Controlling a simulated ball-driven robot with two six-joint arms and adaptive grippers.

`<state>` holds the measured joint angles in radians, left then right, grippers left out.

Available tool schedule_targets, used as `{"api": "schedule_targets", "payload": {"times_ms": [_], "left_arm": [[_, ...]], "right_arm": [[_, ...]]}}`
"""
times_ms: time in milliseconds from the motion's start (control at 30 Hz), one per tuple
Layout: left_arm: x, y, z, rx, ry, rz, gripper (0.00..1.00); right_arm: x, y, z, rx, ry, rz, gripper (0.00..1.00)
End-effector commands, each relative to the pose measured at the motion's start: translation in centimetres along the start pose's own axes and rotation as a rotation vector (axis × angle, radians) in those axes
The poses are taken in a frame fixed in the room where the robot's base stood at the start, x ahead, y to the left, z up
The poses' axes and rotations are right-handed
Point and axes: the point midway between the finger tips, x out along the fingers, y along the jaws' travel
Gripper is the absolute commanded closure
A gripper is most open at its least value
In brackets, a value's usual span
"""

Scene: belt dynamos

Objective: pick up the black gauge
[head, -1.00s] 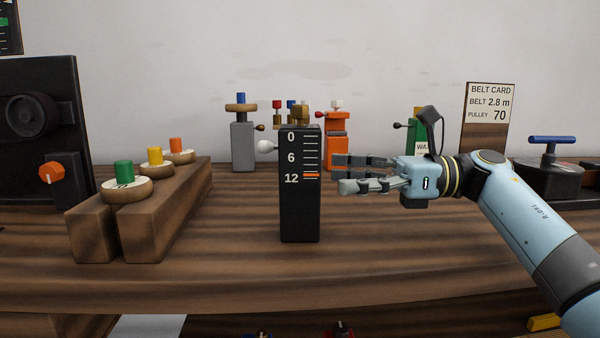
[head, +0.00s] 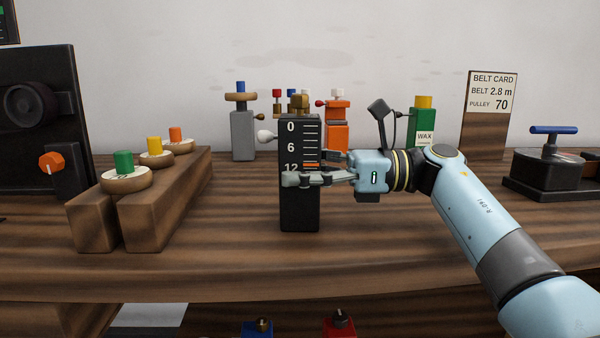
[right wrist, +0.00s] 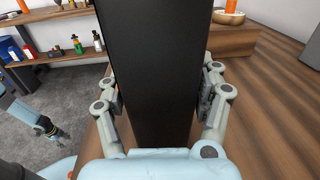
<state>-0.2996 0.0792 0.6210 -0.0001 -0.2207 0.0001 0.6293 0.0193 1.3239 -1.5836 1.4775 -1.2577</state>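The black gauge (head: 299,212) is a tall dark block with a white scale marked 0, 6 and 12 and an orange mark. It stands upright on the wooden bench. My right gripper (head: 305,168) has one finger across its front face and the other behind it. In the right wrist view the gauge (right wrist: 158,75) fills the space between the fingers, which lie close along its sides. I cannot tell whether both pads touch it. A small pale-blue arm end at the lower left of that view looks like my left gripper (right wrist: 32,118); its fingers are too small to read.
A wooden stepped block (head: 165,208) with green, yellow and orange knobs stands left of the gauge. Behind are a grey post (head: 243,135), an orange device (head: 338,130) and a green wax bottle (head: 424,125). A blue-handled device (head: 550,172) stands at right. The bench front is clear.

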Motion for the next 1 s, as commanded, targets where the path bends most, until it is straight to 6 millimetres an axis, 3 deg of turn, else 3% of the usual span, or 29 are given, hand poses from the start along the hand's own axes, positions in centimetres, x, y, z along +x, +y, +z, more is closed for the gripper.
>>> {"api": "schedule_targets", "payload": {"times_ms": [67, 467, 767, 1000], "left_arm": [[0.0, 0.0, 0.0, 0.000, 0.000, 0.000, 0.60], [0.0, 0.0, 0.0, 0.000, 0.000, 0.000, 0.60], [0.0, 0.0, 0.0, 0.000, 0.000, 0.000, 0.60], [-0.3, 0.0, 0.0, 0.000, 0.001, 0.000, 0.60]], "right_arm": [[0.0, 0.0, 0.0, 0.000, 0.000, 0.000, 0.45], [0.0, 0.0, 0.0, 0.000, 0.000, 0.000, 0.98], [0.0, 0.0, 0.3, -0.002, -0.002, 0.000, 0.99], [0.0, 0.0, 2.7, -0.006, -0.002, 0.000, 0.99]]}}
